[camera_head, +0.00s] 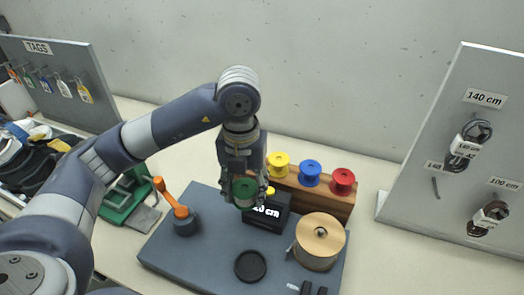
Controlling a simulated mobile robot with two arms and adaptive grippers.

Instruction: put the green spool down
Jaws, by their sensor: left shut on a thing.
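My left gripper (243,190) comes down from above and is shut on the green spool (244,189). It holds the spool in front of the wooden rack (320,197), level in the picture with the small black display (268,211). The fingers hide part of the spool. I cannot tell how high it is above the grey mat (220,232). The rack bears a yellow spool (278,162), a blue spool (311,170) and a red spool (343,179). My right gripper is not in view.
A large wooden reel (319,242) and a round black dish (250,266) stand on the mat. An orange-handled device (178,208) is at its left. A tags board (55,75) stands at the left, and a board with hanging laces (465,150) at the right.

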